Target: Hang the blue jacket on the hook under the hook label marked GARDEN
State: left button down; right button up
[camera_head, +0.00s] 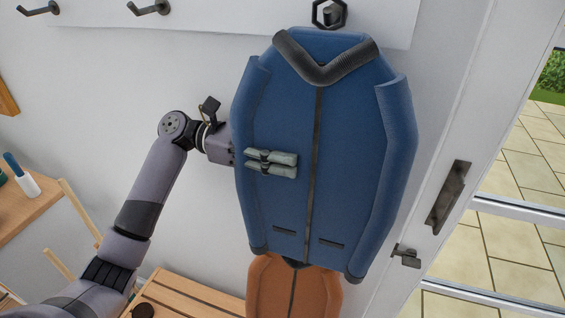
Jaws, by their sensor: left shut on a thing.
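The blue jacket (355,130) is upright in the middle of the view, with a dark ribbed collar and a dark centre line. At its top is a dark hexagonal ring (317,14), with a dark peg showing inside it. I cannot tell whether the peg bears the jacket. My left gripper (271,163) is shut on the jacket, its grey fingers showing at the jacket's left front. Two dark hooks, one at far left (38,9) and one nearer (149,8), are free. No GARDEN label is in view. My right gripper is not in view.
An orange garment (268,285) is partly hidden below the jacket. A slatted wooden bench (190,298) stands at the bottom. A wooden table (30,205) with a white bottle (28,184) is at left. A glazed door with a dark handle (447,197) is at right.

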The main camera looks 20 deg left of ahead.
pick_arm(q)
jog(key=shift+w+f+b, duration=0.1)
jog(key=shift+w+b, duration=0.5)
jog(key=shift+w, duration=0.45)
jog(key=shift+w+f+p, duration=0.35)
jog(key=shift+f+p, duration=0.25)
jog(key=shift+f, duration=0.15)
jog(key=c, duration=1.1)
grip_release()
jog(key=shift+o, duration=0.7)
jog(key=shift+f, duration=0.1)
